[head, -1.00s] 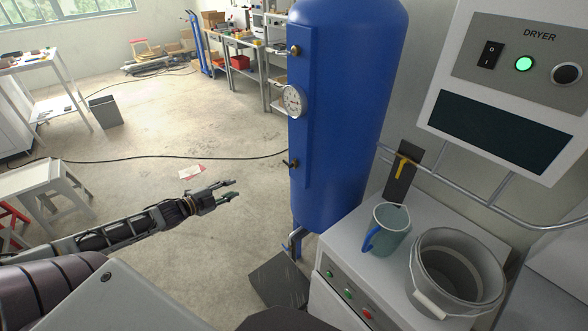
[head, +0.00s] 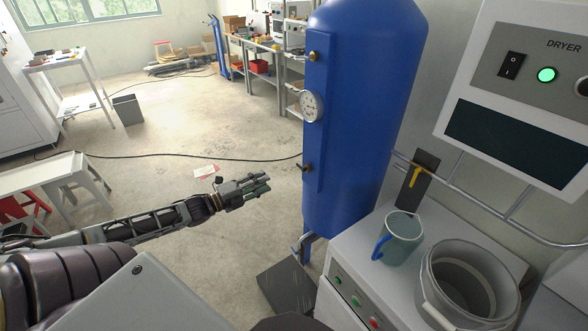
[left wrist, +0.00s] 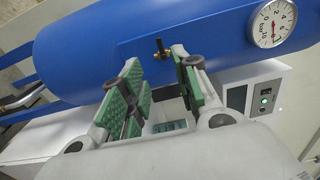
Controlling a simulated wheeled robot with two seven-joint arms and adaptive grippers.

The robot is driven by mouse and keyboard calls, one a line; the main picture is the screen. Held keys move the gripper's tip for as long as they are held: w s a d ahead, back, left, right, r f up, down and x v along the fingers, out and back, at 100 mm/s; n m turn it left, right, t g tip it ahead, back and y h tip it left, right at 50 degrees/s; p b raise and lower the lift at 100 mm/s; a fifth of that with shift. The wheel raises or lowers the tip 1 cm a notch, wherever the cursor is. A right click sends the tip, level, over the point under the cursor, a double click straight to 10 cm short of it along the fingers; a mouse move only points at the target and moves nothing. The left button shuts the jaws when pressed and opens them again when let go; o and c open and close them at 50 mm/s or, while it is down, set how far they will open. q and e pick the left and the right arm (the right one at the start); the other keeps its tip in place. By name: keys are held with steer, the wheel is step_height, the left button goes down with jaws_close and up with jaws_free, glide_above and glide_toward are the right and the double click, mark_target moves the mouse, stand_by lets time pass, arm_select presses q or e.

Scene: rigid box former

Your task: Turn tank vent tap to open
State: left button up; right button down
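The blue tank (head: 362,120) stands upright in the middle of the head view. A small tap (head: 307,167) with a dark handle sits low on its front strip. In the left wrist view the tap (left wrist: 160,50) shows brass with a dark handle, against the blue tank wall (left wrist: 90,55). My left gripper (head: 267,184) is left of the tap and slightly lower in the head view, apart from it. In the left wrist view its green-padded fingers (left wrist: 157,60) are open and empty, with the tap showing beyond the gap between their tips. My right gripper is out of view.
A pressure gauge (head: 312,106) and a brass fitting (head: 314,57) sit above the tap. At right are a white cabinet (head: 345,262) with a mug (head: 402,240) and bucket (head: 470,285), and a yellow lever (head: 415,177) by the pipes. Open floor lies left of the tank.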

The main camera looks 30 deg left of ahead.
mark_target(298, 166)
arm_select(q)
steer(key=shift+w, duration=0.2)
